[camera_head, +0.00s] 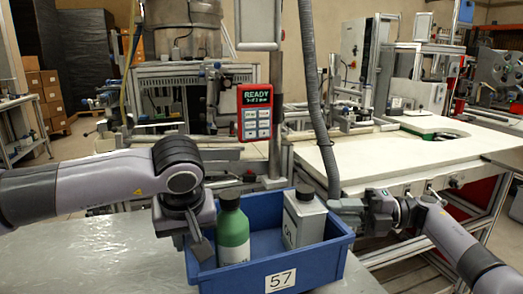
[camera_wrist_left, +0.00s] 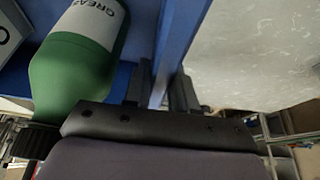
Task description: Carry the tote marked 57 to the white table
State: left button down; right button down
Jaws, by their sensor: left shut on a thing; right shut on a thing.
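The blue tote (camera_head: 318,262) marked 57 is in the lower middle of the head view. It holds a green bottle (camera_head: 232,232) with a white label and a grey can (camera_head: 303,220) with a dark cap. My left gripper (camera_head: 201,245) is shut on the tote's left wall. The left wrist view shows its fingers (camera_wrist_left: 165,85) on either side of the blue wall, next to the green bottle (camera_wrist_left: 75,75). A white-topped table (camera_head: 440,150) stands behind and to the right.
A grey surface (camera_head: 110,255) lies at the front, around the tote; I cannot tell whether the tote touches it. A red-framed READY panel (camera_head: 256,112) and a hanging grey hose (camera_head: 318,110) are behind the tote. Machinery and clutter occupy the table's back.

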pick_arm(q)
jog(key=shift+w+r, duration=0.4)
jog(key=shift+w, duration=0.2)
pick_arm(e)
jog(key=shift+w+d+r, duration=0.15)
jog(key=shift+w+r, duration=0.3)
jog(key=shift+w, duration=0.25)
pick_arm(q)
jog(key=shift+w+a+r, duration=0.1)
jog(key=shift+r, duration=0.05)
pick_arm(e)
jog(key=shift+r, duration=0.2)
